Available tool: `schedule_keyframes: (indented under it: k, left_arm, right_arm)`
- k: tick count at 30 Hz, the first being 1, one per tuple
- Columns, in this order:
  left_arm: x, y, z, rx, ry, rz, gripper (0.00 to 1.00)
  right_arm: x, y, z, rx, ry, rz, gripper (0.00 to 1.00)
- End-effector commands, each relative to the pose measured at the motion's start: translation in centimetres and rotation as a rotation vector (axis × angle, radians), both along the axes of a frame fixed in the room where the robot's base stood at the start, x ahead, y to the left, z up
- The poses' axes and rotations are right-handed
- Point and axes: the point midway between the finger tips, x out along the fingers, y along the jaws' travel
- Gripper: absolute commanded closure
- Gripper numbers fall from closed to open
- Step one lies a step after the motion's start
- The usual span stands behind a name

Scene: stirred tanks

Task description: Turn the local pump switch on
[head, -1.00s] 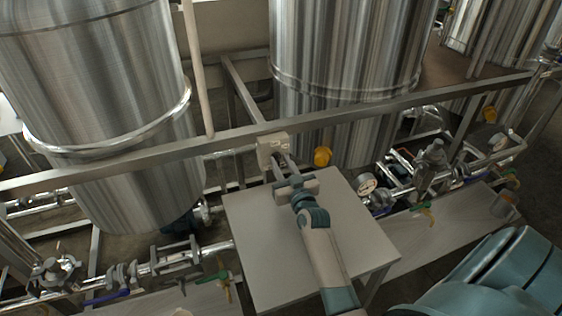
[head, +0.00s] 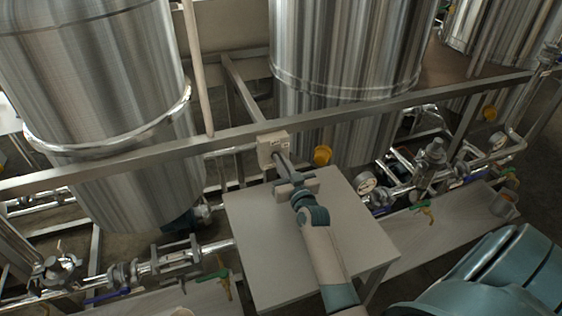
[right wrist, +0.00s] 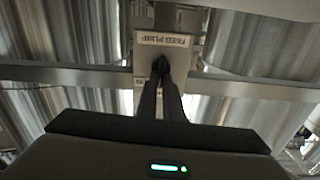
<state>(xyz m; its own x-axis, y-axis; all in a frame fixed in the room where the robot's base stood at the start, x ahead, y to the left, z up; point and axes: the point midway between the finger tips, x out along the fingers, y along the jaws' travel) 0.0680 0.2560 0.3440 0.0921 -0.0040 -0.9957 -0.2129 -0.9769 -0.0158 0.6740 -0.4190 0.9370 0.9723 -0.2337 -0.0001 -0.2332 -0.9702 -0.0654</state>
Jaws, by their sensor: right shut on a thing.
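The pump switch box (head: 271,146) is a small beige box on the steel rail, between the two big tanks. In the right wrist view the box (right wrist: 148,53) carries a label reading FEED PUMP, upside down. My right gripper (head: 278,160) reaches up to the front of the box. In the right wrist view its fingers (right wrist: 161,72) are closed together on a small dark part at the box front, below the label. The fingers hide most of that part, so its position cannot be read. My left gripper is not in view.
A grey table (head: 257,240) lies under my right arm. A steel rail (head: 370,113) runs across in front of the tanks (head: 345,50). Pipes with a gauge (head: 365,183) and valves stand at the right, more pipework (head: 170,260) at the lower left.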

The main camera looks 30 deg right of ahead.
Motion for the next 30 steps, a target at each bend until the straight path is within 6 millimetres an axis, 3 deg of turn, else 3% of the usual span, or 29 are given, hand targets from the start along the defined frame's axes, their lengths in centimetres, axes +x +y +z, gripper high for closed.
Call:
schedule_keyframes:
  k: [30]
  left_arm:
    - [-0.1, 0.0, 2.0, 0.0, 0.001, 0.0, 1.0]
  right_arm:
    - [-0.2, -0.9, -0.5, 0.807, -0.192, -0.001, 1.0]
